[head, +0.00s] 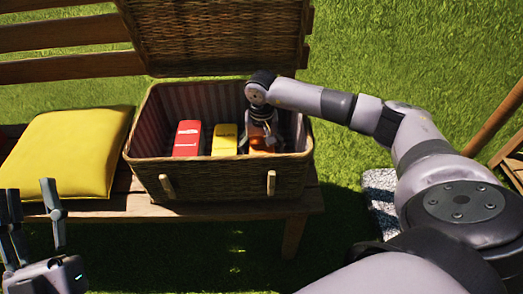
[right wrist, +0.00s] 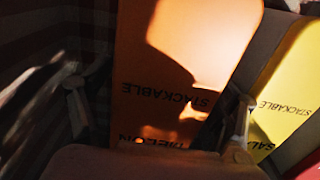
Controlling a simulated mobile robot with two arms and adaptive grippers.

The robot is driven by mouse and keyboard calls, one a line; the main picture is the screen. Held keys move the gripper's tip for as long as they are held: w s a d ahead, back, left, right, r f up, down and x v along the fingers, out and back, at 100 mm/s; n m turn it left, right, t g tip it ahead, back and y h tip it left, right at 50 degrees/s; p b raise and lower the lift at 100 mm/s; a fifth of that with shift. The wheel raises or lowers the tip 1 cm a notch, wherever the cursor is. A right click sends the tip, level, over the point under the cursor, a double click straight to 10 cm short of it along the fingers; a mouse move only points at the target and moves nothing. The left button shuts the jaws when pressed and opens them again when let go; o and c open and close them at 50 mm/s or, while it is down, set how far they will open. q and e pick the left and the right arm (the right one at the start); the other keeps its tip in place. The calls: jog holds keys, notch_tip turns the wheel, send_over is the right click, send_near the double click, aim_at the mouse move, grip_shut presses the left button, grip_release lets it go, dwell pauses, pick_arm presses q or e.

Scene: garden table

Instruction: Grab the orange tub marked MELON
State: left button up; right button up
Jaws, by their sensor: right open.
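The orange tub (right wrist: 185,70) fills the middle of the right wrist view, with STACKABLE and a partly hidden MELON printed upside down. In the head view, the orange tub (head: 257,141) is at the right end of the wicker basket (head: 222,179), mostly hidden by my right gripper (head: 263,137). My right gripper is open, pointing down into the basket. In the right wrist view its fingers show on either side of the orange tub; I cannot tell whether they touch it. My left gripper (head: 34,208) is open and empty at the lower left, away from the basket.
A yellow tub (head: 224,140) stands left of the orange one, and a red tub (head: 187,138) left of that. The basket's lid (head: 222,35) is raised behind. A yellow cushion (head: 68,150) lies on the wooden bench (head: 293,203), left of the basket.

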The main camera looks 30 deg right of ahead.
jog(key=shift+c, duration=0.2)
jog(key=c, duration=1.6)
jog(key=shift+c, duration=0.5)
jog(key=shift+r, duration=0.15)
